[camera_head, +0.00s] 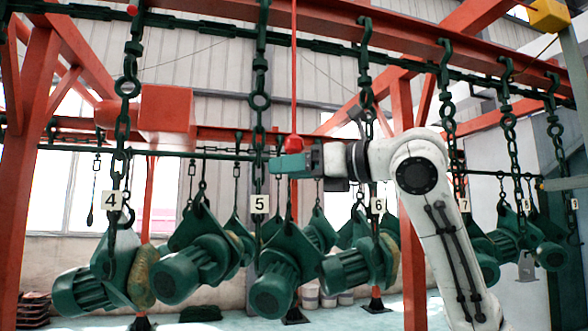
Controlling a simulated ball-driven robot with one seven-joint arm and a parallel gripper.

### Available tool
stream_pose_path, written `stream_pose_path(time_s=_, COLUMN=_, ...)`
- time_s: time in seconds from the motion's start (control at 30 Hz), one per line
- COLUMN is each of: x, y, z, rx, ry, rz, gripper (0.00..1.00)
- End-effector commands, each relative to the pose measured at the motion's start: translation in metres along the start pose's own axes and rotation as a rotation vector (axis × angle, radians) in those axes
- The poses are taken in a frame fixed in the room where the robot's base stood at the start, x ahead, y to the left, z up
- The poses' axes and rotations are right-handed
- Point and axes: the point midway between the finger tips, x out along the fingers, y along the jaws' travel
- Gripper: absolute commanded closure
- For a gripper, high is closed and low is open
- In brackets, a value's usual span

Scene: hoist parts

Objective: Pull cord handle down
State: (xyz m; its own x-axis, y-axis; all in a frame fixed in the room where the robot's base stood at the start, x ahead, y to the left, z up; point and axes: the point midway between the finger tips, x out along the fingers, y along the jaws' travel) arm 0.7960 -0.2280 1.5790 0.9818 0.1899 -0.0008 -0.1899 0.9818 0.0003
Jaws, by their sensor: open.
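A thin red cord (294,70) hangs straight down from the top of the picture. Its handle, a red ball (293,143), is at the cord's lower end. My gripper (287,163) reaches in from the right, with teal fingers at the handle's height and just below it. The gripper is open. The fingers overlap the lower part of the handle in this view, and I cannot tell whether they touch it. The underside of the handle is hidden.
Several green motors (275,290) hang on chains and hooks from a dark rail, with number tags such as 5 (259,204). Some hang close below my gripper. A chain (260,85) hangs just left of the cord. Red frame posts (405,200) stand around.

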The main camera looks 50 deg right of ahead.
Motion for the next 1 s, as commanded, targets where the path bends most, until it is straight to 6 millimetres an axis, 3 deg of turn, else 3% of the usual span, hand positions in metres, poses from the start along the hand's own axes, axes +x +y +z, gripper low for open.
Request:
stream_pose_path(time_s=0.17, x=-0.010, y=-0.001, z=0.000, rx=0.000, ry=-0.002, rz=-0.003, gripper=0.40)
stream_pose_path(time_s=0.5, x=-0.072, y=-0.001, z=-0.001, rx=-0.002, ry=-0.003, rz=-0.003, gripper=0.40)
stream_pose_path(time_s=0.7, x=-0.099, y=-0.001, z=-0.001, rx=-0.001, ry=-0.001, rz=-0.001, gripper=0.40)
stream_pose_path(time_s=1.0, x=-0.108, y=0.000, z=-0.001, rx=0.000, ry=0.001, rz=-0.001, gripper=0.40)
